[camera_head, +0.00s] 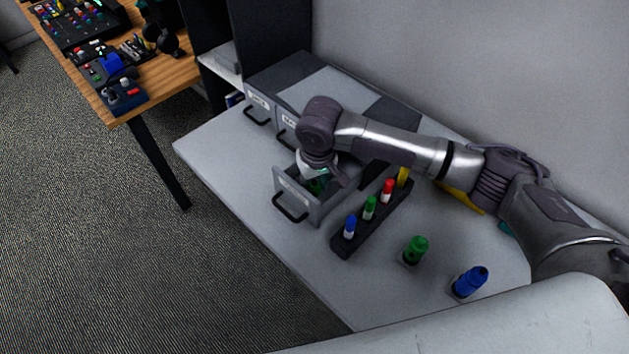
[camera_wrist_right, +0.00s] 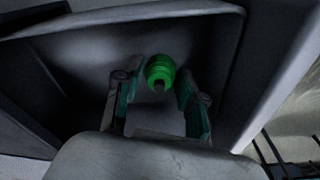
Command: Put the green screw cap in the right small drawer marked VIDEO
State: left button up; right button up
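A green screw cap (camera_wrist_right: 159,71) lies inside an open small drawer, seen in the right wrist view. In the head view a green part shows in the drawer (camera_head: 314,213), partly hidden by my right gripper. My right gripper (camera_wrist_right: 157,97) reaches down into the drawer with its fingers apart. A gap shows between the cap and each finger, so it is not gripped. The front label of the open drawer is too small to read. My left gripper is not in view.
A dark rack (camera_head: 345,243) with several coloured pieces stands right of the drawer. A green connector (camera_head: 415,250) and a blue connector (camera_head: 469,281) stand nearer the front. Closed drawers (camera_head: 258,108) are to the left. The table's front left is clear.

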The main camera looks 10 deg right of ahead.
aim_at(317, 192)
jog(key=shift+o, duration=0.8)
notch_tip(317, 192, up, 12)
jog(key=s, duration=0.1)
jog(key=shift+s+d+r+b, duration=0.15)
jog(key=shift+s+b, duration=0.05)
jog(key=shift+b, duration=0.2)
